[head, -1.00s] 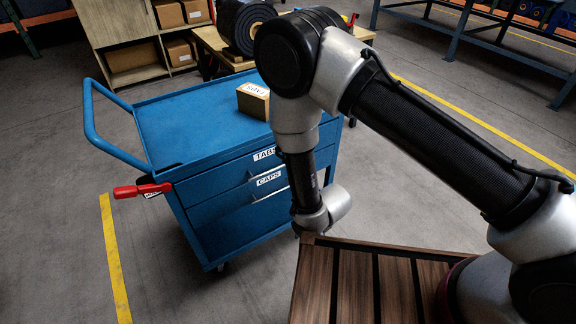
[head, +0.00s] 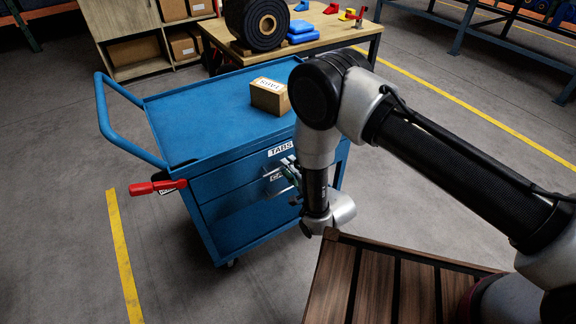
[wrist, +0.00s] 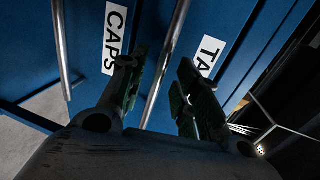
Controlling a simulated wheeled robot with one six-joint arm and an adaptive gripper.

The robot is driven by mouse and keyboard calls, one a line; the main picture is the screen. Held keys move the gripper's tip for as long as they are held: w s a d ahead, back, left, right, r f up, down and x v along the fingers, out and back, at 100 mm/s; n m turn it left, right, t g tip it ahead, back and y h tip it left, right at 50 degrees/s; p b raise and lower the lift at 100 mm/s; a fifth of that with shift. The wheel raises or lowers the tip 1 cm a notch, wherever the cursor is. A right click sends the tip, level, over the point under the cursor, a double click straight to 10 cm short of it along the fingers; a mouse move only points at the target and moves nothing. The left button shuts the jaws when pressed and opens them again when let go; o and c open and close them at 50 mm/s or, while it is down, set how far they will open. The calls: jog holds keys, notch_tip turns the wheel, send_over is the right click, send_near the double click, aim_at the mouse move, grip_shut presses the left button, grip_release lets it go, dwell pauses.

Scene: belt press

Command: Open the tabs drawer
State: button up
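The tabs drawer (head: 228,176) is the top drawer of the blue cart (head: 180,125) and looks shut. Its white TABS label (head: 281,150) also shows in the wrist view (wrist: 208,57). In the wrist view, the silver bar handle (wrist: 168,52) between the TABS and CAPS labels runs between my gripper's fingers. My gripper (wrist: 160,78) is open, with one green-padded finger on each side of this bar. I cannot tell whether either finger touches it. In the head view, my gripper (head: 282,174) is at the drawer fronts and partly covers the CAPS label.
The caps drawer handle (wrist: 62,50) is left in the wrist view. A cardboard box (head: 269,96) stands on the cart top. A red-handled lever (head: 157,187) sticks out at the cart's left. A slatted wooden surface (head: 350,280) is in front. Floor left of the cart is clear.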

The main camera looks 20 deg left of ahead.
jog(key=shift+x, duration=1.05)
grip_shut()
